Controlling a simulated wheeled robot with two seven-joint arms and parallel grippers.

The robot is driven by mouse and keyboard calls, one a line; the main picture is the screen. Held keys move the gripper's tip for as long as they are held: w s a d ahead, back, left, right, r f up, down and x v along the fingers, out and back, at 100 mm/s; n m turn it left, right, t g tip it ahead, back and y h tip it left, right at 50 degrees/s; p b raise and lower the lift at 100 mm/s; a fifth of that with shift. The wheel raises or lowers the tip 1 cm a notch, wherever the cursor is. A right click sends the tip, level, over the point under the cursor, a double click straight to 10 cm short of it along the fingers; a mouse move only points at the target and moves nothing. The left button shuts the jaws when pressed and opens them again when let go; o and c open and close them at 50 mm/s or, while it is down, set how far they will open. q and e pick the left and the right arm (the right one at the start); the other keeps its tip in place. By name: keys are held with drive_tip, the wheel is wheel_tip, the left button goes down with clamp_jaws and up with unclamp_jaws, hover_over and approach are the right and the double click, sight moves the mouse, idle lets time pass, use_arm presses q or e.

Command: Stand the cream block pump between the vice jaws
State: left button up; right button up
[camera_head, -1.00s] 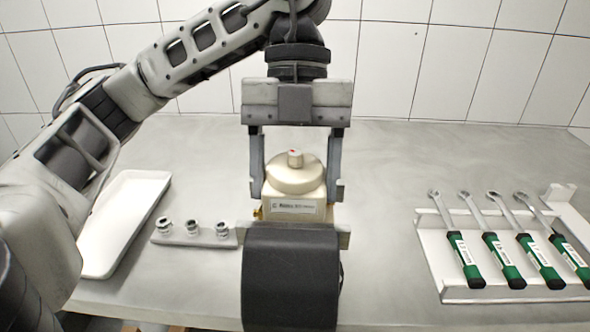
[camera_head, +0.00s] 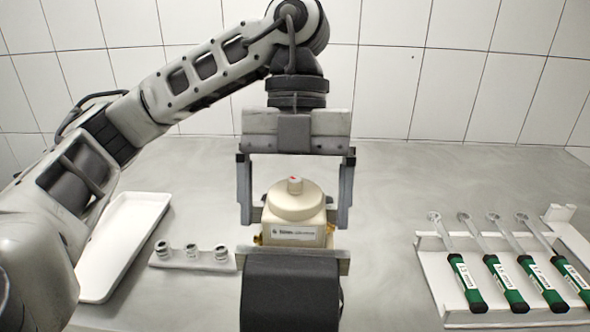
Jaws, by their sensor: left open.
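The cream block pump (camera_head: 295,217) stands upright at the vice, its round top with a small red-marked knob facing up and a label on its front. The vice (camera_head: 292,288) is in front of it, with a dark cylindrical body and a grey jaw across the pump's lower front. The pump's base and the rear jaw are hidden. My left gripper (camera_head: 295,212) points down over the pump, open, one finger on each side with a visible gap to the pump. My right gripper is not in view.
A white tray (camera_head: 88,284) lies at the left. A small grey rack (camera_head: 190,261) with several fittings sits between tray and vice. At the right, a white holder (camera_head: 437,275) carries several green-handled wrenches (camera_head: 507,284). The table behind the wrenches is clear.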

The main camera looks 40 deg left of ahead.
use_arm(q)
drive_tip(key=p+v, duration=0.5)
drive_tip(key=v, duration=1.1)
drive_tip(key=shift+p, duration=0.4)
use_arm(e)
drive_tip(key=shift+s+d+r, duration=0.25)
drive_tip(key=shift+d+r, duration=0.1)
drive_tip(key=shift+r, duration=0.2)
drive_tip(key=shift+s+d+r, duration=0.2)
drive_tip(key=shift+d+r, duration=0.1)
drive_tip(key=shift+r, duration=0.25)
use_arm(q)
drive_tip(key=shift+s+r, duration=0.1)
